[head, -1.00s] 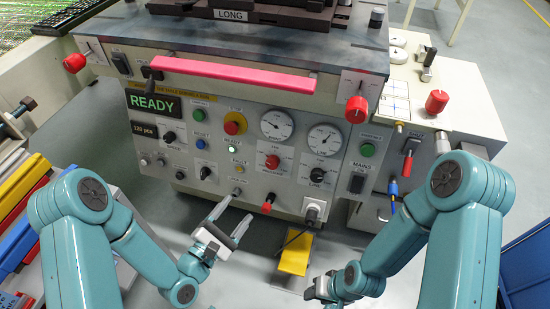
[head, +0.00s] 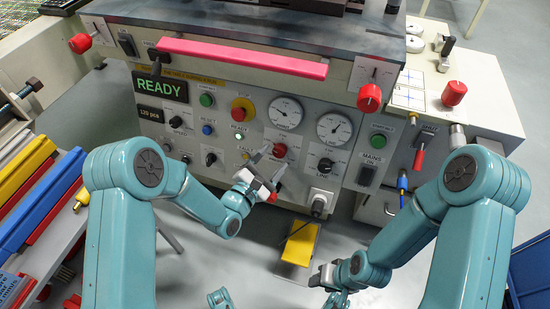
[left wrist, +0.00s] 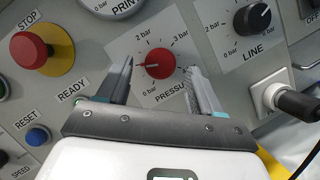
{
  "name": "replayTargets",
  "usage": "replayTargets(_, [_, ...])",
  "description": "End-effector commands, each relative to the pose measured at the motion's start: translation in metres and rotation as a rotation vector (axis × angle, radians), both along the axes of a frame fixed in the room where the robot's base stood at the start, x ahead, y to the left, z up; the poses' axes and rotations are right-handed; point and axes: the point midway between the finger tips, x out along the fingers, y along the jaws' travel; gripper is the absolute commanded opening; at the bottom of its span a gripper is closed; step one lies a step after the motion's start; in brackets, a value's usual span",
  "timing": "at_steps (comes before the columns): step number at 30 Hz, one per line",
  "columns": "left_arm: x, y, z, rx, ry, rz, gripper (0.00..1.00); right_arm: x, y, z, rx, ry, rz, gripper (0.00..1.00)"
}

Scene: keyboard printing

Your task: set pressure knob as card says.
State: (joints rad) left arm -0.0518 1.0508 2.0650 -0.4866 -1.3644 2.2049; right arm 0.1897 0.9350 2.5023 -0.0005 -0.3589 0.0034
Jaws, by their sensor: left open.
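The red pressure knob (head: 280,150) sits on the grey front panel of the machine. In the left wrist view the knob (left wrist: 158,65) shows a pale pointer line aimed left, between the 0 bar and 2 bar marks; the left finger hides part of the scale. My left gripper (head: 270,163) is open in front of the knob. In the left wrist view its fingers (left wrist: 160,70) stand on either side of the knob with gaps. My right gripper (head: 326,280) hangs low, away from the panel; its jaw opening is unclear. I cannot make out a card with a pressure setting.
The black line knob (head: 325,164) is right of the pressure knob, and the red-on-yellow stop button (head: 242,110) is to the left. A plugged connector (head: 319,203) is below. A pink bar (head: 240,58) runs above the panel. A yellow pedal (head: 300,243) lies on the floor.

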Motion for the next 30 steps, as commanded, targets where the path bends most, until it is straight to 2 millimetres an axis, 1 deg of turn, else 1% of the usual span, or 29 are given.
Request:
replayTargets(1, [0.006,-0.004,-0.001,0.0,-0.002,0.0,0.66,0.0,0.0,-0.003,0.0,-0.001,-0.003,0.43])
replayTargets(3, [0.012,-0.008,-0.001,0.0,-0.001,-0.001,0.66,0.001,-0.001,-0.004,0.0,-0.002,-0.004,0.43])
replayTargets(6, [0.016,-0.01,0.0,0.0,0.0,0.0,0.66,0.001,-0.001,-0.004,0.0,-0.002,-0.004,0.43])
replayTargets(14, [0.018,-0.01,0.0,0.0,0.001,0.001,0.66,0.001,-0.001,-0.004,0.0,-0.002,-0.004,0.43])
replayTargets(17, [0.017,-0.01,0.0,0.0,0.001,0.001,0.36,0.001,-0.001,-0.004,0.0,-0.002,-0.004,0.43])
replayTargets(18, [0.017,-0.01,0.0,0.0,0.001,0.001,0.23,0.001,-0.001,-0.004,0.0,-0.002,-0.004,0.43])
replayTargets(19, [0.017,-0.01,0.0,0.0,0.001,0.001,0.14,0.001,-0.001,-0.004,0.0,-0.002,-0.004,0.43])
replayTargets(20, [0.017,-0.01,0.0,0.0,0.001,0.001,0.09,0.001,-0.001,-0.004,0.0,-0.002,-0.004,0.43])
replayTargets(30, [0.018,-0.01,0.0,0.037,-0.013,-0.012,0.1,0.001,-0.001,-0.004,0.0,-0.002,-0.004,0.43])
